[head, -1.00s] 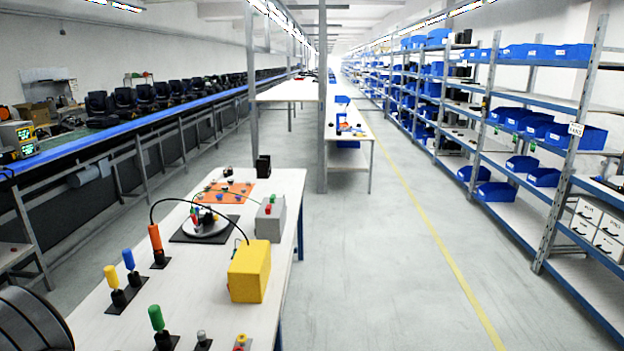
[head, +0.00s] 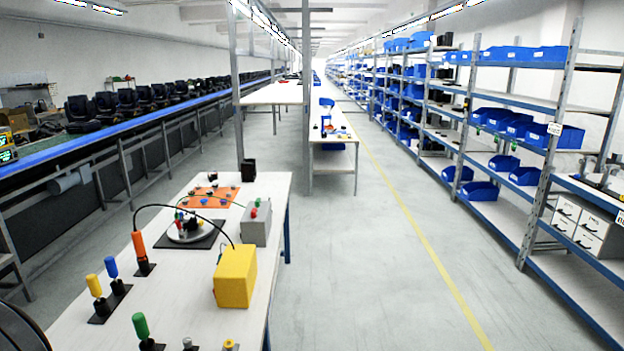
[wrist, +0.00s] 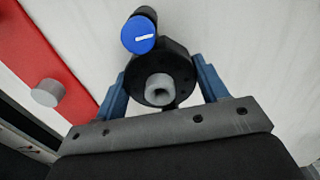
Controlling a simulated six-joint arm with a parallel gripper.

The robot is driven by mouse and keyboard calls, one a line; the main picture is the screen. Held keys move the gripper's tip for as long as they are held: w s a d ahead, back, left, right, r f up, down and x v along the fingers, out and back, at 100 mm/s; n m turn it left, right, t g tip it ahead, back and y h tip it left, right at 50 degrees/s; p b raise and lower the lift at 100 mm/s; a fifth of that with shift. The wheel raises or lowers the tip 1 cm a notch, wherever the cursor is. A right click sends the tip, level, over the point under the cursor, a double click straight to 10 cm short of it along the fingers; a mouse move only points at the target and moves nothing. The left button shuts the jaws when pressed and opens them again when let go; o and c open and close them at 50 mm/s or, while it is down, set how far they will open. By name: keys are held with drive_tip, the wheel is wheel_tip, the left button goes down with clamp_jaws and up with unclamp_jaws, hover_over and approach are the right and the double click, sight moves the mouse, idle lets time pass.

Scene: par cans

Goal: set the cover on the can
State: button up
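In the wrist view my gripper (wrist: 161,85) has its two blue fingers spread to either side of a round black part (wrist: 179,62) with a grey, hollow hub in its middle. The fingertips are close to the black rim; I cannot tell whether they press on it. I cannot tell for sure whether this part is the cover or the can. A black cylinder with a blue top and a white mark (wrist: 138,36) stands just behind it. My gripper does not show in the head view, and no clear can or cover can be made out there.
The wrist view shows a red strip (wrist: 42,58) with a grey knob (wrist: 47,93) at left. In the head view the white bench (head: 190,290) carries a yellow box (head: 235,276), a grey box (head: 256,224), an orange mat (head: 207,197) and several coloured handles. Bare floor lies right of it.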

drive_tip(key=shift+r, duration=0.1)
drive_tip(key=shift+r, duration=2.95)
drive_tip(key=w+d+r+m, duration=0.2)
drive_tip(key=w+m, duration=0.4)
drive_tip(key=w, duration=0.2)
drive_tip(key=w+d+r+m, duration=0.3)
drive_tip(key=w+m, duration=0.3)
drive_tip(key=w, duration=0.2)
drive_tip(key=w+d+r+m, duration=0.2)
drive_tip(key=w+m, duration=0.4)
drive_tip(key=w, duration=0.2)
drive_tip(key=shift+d+r, duration=0.25)
drive_tip(key=shift+r, duration=0.05)
drive_tip(key=shift+f, duration=3.3)
drive_tip(key=shift+f, duration=0.15)
drive_tip(key=o, duration=0.6)
